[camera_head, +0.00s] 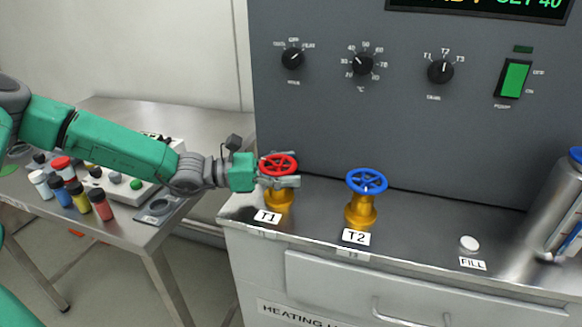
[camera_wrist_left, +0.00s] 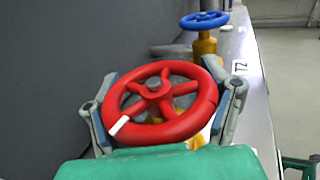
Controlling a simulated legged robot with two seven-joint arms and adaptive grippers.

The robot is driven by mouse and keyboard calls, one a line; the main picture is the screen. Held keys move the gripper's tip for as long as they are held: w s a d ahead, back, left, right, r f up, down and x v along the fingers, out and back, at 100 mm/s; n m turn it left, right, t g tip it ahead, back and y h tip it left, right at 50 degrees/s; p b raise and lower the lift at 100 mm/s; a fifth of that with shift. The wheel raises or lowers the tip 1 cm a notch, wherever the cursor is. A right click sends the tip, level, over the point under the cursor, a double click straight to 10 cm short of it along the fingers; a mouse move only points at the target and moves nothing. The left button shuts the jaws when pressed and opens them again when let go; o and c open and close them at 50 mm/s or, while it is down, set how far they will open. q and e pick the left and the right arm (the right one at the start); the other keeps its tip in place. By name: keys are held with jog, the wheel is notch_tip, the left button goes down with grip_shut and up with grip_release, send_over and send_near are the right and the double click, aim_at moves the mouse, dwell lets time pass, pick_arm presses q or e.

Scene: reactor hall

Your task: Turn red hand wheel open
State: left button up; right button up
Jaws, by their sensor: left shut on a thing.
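The red hand wheel (camera_head: 279,165) sits on a brass valve body (camera_head: 278,199) behind the T1 label, at the left end of the steel bench top. My left gripper (camera_head: 281,173) reaches it from the left and is shut on the wheel. In the left wrist view the red wheel (camera_wrist_left: 160,103) lies between the two grey fingers (camera_wrist_left: 162,108), one on each side of its rim. A white mark shows on the near left of the rim.
A blue hand wheel (camera_head: 366,182) on a brass valve stands to the right at T2. A grey control panel (camera_head: 420,120) rises behind. A side table (camera_head: 205,125) at the left holds several small bottles. A metal cylinder (camera_head: 558,205) stands at the far right.

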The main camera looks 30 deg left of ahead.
pick_arm(q)
jog(key=shift+a, duration=0.1)
jog(key=o, duration=1)
jog(key=shift+a, duration=0.15)
jog(key=shift+s+a, duration=0.1)
jog(key=shift+a, duration=0.05)
jog(key=v, duration=0.6)
jog(key=shift+a, duration=0.3)
jog(key=shift+s+a+f, duration=0.15)
jog(key=shift+s+a, duration=0.15)
jog(key=shift+a, duration=0.1)
jog(key=shift+d, duration=0.15)
